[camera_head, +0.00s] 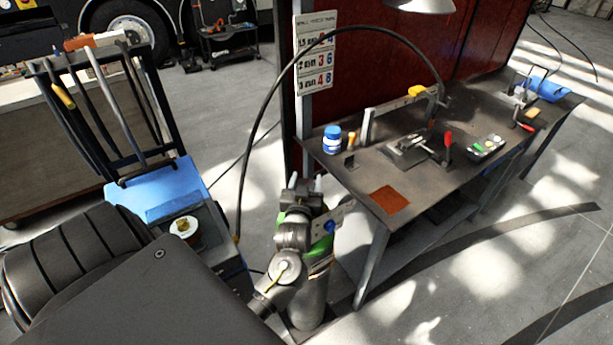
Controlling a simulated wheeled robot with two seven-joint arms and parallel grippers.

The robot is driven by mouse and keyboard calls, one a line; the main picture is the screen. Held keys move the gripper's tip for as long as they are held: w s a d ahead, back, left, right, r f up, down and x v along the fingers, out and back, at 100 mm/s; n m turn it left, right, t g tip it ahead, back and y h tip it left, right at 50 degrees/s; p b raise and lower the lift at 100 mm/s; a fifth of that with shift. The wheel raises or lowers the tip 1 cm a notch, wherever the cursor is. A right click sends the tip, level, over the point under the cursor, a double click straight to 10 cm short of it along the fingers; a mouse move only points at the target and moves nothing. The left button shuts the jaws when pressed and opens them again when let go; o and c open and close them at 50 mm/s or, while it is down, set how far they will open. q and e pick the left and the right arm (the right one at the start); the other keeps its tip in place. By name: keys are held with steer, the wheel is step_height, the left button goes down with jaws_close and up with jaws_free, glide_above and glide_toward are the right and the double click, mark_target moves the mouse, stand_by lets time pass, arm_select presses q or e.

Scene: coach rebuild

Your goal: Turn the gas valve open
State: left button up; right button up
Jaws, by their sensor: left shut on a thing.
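A gas cylinder (312,285) with a green shoulder stands upright on the floor, left of the workbench. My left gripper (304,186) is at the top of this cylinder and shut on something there. The gas valve is hidden behind my gripper and wrist, so I cannot make out its handle or how far it is turned. A small blue round part (330,227) shows beside my wrist, just above the green shoulder. My right gripper is not in view.
A welding cart with a blue top (158,190) stands left of the cylinder. A black hose (262,105) arches between cart and bench.

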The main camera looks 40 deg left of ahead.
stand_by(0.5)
arm_select(q)
steer(key=o, duration=1)
steer(key=shift+p+v, duration=1.95)
steer(key=shift+v, duration=3.45)
